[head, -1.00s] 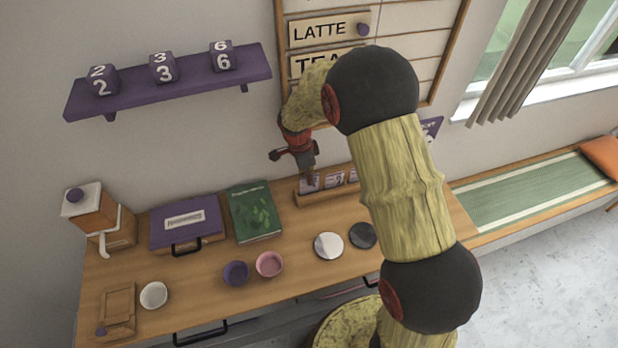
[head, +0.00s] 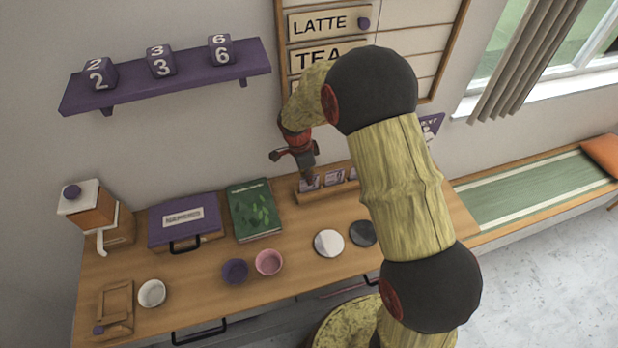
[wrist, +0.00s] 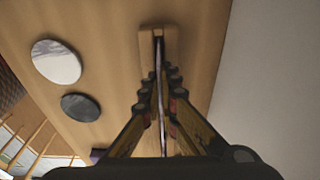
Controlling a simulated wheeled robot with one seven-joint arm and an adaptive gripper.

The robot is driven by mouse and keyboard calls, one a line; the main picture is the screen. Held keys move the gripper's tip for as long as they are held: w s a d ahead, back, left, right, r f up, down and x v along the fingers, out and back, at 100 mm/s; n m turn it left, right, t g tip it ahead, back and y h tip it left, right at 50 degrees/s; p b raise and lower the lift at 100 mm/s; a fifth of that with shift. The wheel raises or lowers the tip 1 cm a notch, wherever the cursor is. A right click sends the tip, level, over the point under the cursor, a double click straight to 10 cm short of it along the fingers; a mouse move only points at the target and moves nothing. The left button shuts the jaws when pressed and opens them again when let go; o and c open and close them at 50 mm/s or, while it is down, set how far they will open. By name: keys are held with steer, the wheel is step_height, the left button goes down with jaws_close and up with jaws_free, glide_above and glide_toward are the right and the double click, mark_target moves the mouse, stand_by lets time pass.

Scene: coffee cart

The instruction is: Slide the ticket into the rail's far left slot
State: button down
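The ticket rail (head: 325,193) is a low wooden bar at the back of the counter, and its end also shows in the wrist view (wrist: 172,45). A pale ticket with purple marks (head: 308,184) stands upright at the rail's left end, below my gripper (head: 309,177). In the wrist view the ticket (wrist: 162,115) is a thin upright edge between my two fingers (wrist: 161,80). A narrow gap shows on each side, so my fingers look slightly open around it. Whether the ticket is fully seated is hidden.
More tickets (head: 335,178) stand to the right in the rail, partly behind my arm. A green book (head: 254,209) and purple case (head: 184,220) lie to the left. White (head: 328,243) and dark (head: 362,233) discs lie in front. The menu board (head: 437,62) hangs above.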

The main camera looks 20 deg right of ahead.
steer(key=c, duration=2.6)
jaws_free()
steer(key=o, duration=0.6)
steer(key=shift+o, duration=0.2)
steer(key=shift+a+r, duration=0.2)
steer(key=shift+r, duration=1.05)
steer(key=shift+a+r, duration=0.15)
steer(key=shift+r, duration=1.1)
steer(key=shift+a+r, duration=0.2)
steer(key=shift+r, duration=1.05)
